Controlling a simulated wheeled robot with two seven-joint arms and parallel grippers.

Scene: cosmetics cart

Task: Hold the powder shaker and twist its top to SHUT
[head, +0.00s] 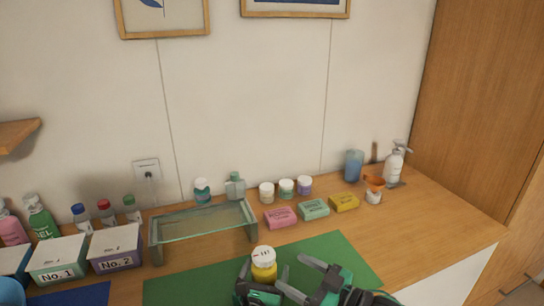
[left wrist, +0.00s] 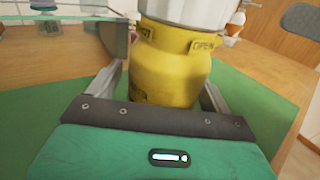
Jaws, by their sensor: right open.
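The powder shaker (head: 264,272) has a yellow body and a white top. It stands upright at the front of the green mat. In the left wrist view the shaker (left wrist: 170,68) fills the middle, with "OPEN" on its right shoulder; the upper part of its white top is cut off. My left gripper (head: 265,279) has one finger on each side of the yellow body. I cannot tell whether the fingers press on it. My right gripper (head: 293,275) is open and empty just right of the shaker, with its fingers pointing left.
A green mat (head: 190,288) covers the front of the wooden counter. A glass shelf stand (head: 203,222) is behind left. Labelled boxes (head: 57,262) stand at far left. Pink (head: 280,218), green (head: 314,209) and yellow (head: 344,203) boxes lie behind. Jars and a pump bottle (head: 393,168) line the wall.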

